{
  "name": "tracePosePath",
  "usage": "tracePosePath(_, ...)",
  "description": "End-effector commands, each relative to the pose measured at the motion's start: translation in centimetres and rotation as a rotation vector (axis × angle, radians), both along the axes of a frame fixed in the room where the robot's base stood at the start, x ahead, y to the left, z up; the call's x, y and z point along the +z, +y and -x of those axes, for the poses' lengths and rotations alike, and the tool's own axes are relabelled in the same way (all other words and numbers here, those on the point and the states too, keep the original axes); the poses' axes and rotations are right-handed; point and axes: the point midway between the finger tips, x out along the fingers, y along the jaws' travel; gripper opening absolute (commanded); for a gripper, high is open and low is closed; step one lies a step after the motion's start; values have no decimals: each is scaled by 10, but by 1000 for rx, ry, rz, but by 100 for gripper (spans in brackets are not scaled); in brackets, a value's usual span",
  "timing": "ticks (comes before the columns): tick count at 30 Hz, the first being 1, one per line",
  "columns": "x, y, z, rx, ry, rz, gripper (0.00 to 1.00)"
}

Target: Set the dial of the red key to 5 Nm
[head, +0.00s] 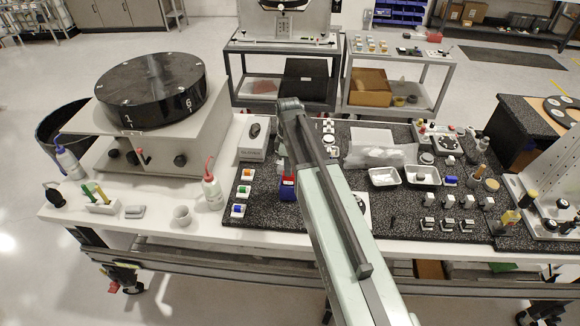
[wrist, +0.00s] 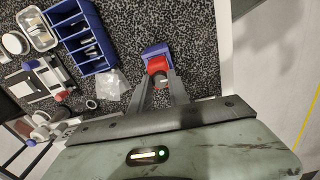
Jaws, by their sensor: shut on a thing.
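The red key (wrist: 158,66) is in the wrist view, at the tips of my gripper (wrist: 160,76). My gripper is shut on it, one finger on each side. A blue block (wrist: 156,50) lies just beyond the key and touches it or nearly so; I cannot tell if the key sits in it. A dark grey end of the key shows between the fingers. No dial figures are readable. In the head view, a blue block (head: 287,194) with a little red on top shows left of my arm, which hides the gripper.
Orange, green and blue-topped white pieces (head: 242,192) stand left on the speckled mat (head: 262,205). A blue divided bin (wrist: 82,38) and a clear bag (wrist: 112,84) lie left in the wrist view. White trays (head: 384,178) stand right of my arm. A squeeze bottle (head: 212,188) stands left.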

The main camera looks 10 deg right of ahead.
Motion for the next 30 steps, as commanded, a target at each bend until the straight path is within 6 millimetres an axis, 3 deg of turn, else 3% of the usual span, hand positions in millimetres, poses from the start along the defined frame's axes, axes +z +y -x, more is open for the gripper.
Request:
tracePosePath(22, 0, 0, 0, 87, 1, -1, 0)
tracePosePath(23, 0, 0, 0, 87, 1, -1, 24)
tracePosePath(25, 0, 0, 0, 87, 1, -1, 44)
tracePosePath(30, 0, 0, 0, 86, 1, -1, 44)
